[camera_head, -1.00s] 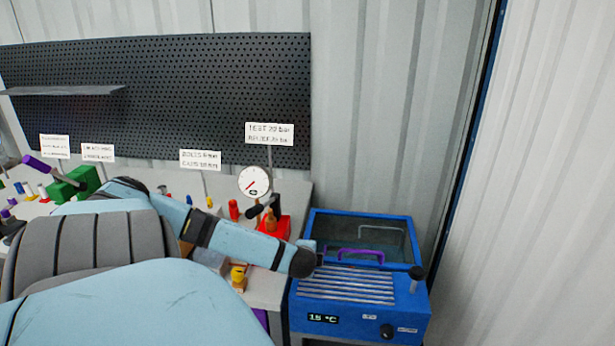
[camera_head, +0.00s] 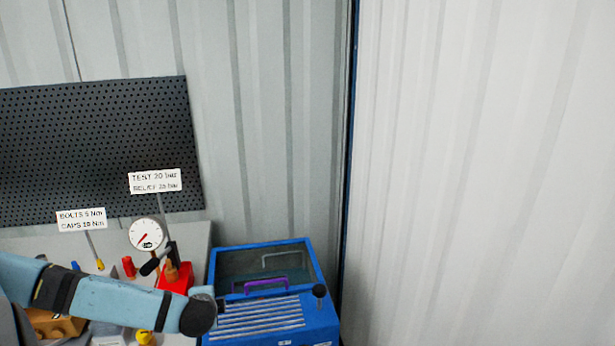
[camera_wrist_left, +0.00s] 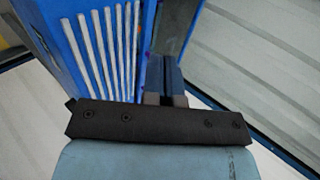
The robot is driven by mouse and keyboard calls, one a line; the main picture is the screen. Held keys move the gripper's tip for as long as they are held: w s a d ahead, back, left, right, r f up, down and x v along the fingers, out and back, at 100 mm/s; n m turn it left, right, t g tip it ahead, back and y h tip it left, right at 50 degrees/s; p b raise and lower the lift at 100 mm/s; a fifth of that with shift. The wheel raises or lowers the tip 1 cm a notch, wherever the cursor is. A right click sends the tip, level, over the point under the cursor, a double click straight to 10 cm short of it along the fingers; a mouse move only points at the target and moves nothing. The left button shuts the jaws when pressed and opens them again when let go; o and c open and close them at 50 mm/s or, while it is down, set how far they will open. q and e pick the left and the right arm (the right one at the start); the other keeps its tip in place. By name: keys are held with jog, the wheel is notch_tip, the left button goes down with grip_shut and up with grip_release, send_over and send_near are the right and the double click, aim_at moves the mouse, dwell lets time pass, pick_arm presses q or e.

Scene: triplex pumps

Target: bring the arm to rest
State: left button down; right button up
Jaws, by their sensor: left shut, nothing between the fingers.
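My left arm (camera_head: 100,302) reaches in from the left in the head view. Its dark rounded end is in front of the near left corner of the blue bath unit (camera_head: 322,322). In the left wrist view my left gripper (camera_wrist_left: 168,88) is shut and empty, with the slatted blue top of the unit (camera_wrist_left: 70,55) beside it on the left. I cannot tell how far above the unit the fingers are. My right gripper is in neither view.
The bench on the left holds a round gauge (camera_head: 146,234), a red block (camera_head: 176,278) and signs on thin posts. A purple handle (camera_head: 266,285) shows at the unit's clear lid. A black pegboard (camera_head: 95,150) hangs behind. A pale wall (camera_head: 490,170) stands at the right.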

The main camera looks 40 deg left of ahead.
pick_arm(q)
jog(key=s+d+f+h+p, duration=0.1)
jog(key=s+d+f+h, duration=0.15)
jog(key=d+f, duration=0.45)
jog(key=s+d+f+h+p, duration=0.15)
jog(key=d+f+h, duration=0.25)
jog(key=d, duration=0.5)
jog(key=s+d+n+t+h, duration=0.1)
jog(key=d+n+t+h, duration=0.1)
jog(key=d, duration=0.9)
jog(key=s+d+n+t+h+p, duration=0.1)
jog(key=d+n+t+h, duration=0.1)
jog(key=d, duration=0.9)
jog(key=shift+s+d+f+n+h, duration=0.2)
jog(key=shift+s+n+h, duration=0.05)
jog(key=shift+n+h, duration=0.15)
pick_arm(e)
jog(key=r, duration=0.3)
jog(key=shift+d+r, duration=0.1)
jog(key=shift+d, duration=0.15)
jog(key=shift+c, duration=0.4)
